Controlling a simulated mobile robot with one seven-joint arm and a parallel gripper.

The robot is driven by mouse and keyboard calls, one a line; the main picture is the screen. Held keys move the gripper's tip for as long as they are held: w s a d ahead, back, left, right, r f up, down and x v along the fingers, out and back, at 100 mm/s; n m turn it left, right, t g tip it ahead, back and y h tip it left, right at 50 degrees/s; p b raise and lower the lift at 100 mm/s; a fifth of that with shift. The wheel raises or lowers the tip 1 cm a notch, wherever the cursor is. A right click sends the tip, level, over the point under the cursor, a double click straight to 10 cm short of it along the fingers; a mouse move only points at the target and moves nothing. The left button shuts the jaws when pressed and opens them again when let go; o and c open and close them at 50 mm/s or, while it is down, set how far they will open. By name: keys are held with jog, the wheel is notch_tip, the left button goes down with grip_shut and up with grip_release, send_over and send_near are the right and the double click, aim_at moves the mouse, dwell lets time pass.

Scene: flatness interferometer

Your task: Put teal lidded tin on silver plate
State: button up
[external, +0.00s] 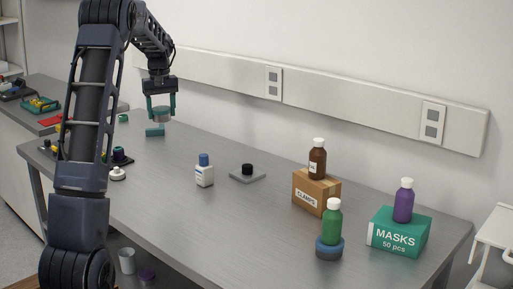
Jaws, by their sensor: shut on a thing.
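My gripper (161,112) is in the back left of the external view, pointing down above the far end of the bench. Its teal fingers are shut on a small pale greenish-grey thing (162,115), which looks like the teal lidded tin; the fingers cover its sides and it is too small to be sure. A low teal piece (155,131) sits on the bench just below the gripper. A flat grey plate (240,178), which may be the silver plate, lies mid-bench with a small black knob-like thing (247,169) on it.
A white bottle with a blue cap (204,172) stands left of the plate. To the right are a clamps carton (316,193) bearing a brown bottle, a green bottle (331,222) on a blue base, and a masks box (399,233) bearing a purple bottle. The front middle is clear.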

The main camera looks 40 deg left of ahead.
jog(key=w+d+r, duration=0.1)
jog(key=w+d, duration=0.6)
jog(key=w, duration=0.3)
jog(key=r, duration=0.2)
send_over(247, 165)
jog(key=shift+n, duration=0.3)
notch_tip(247, 165, down, 20)
jog(key=shift+r, duration=0.1)
jog(key=shift+d, duration=0.1)
jog(key=o, duration=1)
jog(key=shift+f, duration=0.2)
jog(key=shift+c, duration=0.2)
jog(key=shift+o, duration=0.2)
jog(key=shift+r, duration=0.1)
